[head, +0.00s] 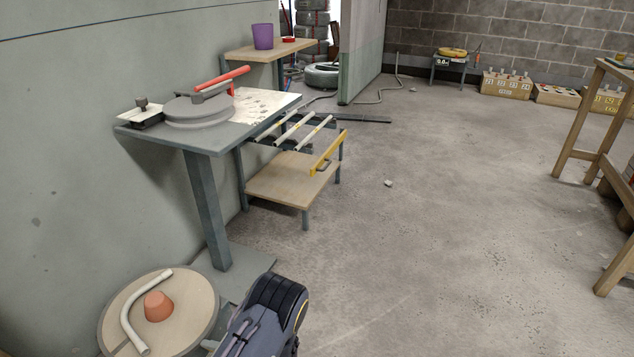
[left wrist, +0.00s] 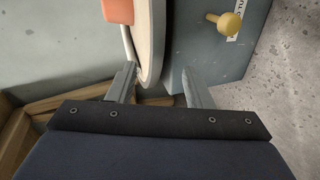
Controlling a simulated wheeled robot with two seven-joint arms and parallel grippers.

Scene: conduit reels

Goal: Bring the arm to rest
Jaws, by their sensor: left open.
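My left arm shows at the bottom of the head view as a dark forearm beside a round wooden reel (head: 190,315); its fingertips are not visible there. In the left wrist view the left gripper (left wrist: 159,78) is open, its two grey fingers spread apart with nothing held. The reel's pale rim (left wrist: 152,40) lies just past the fingertips; I cannot tell if they touch it. An orange cone (head: 158,306) and a bent white conduit (head: 131,318) are on the reel. My right gripper is not in view.
A grey bench (head: 172,139) with a round bender and red handle (head: 221,78) stands at the left wall. A low rack (head: 290,185) is beside it. A yellow knob (left wrist: 229,23) is near the gripper. Open concrete floor (head: 420,230) fills the middle; a wooden frame (head: 579,115) stands right.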

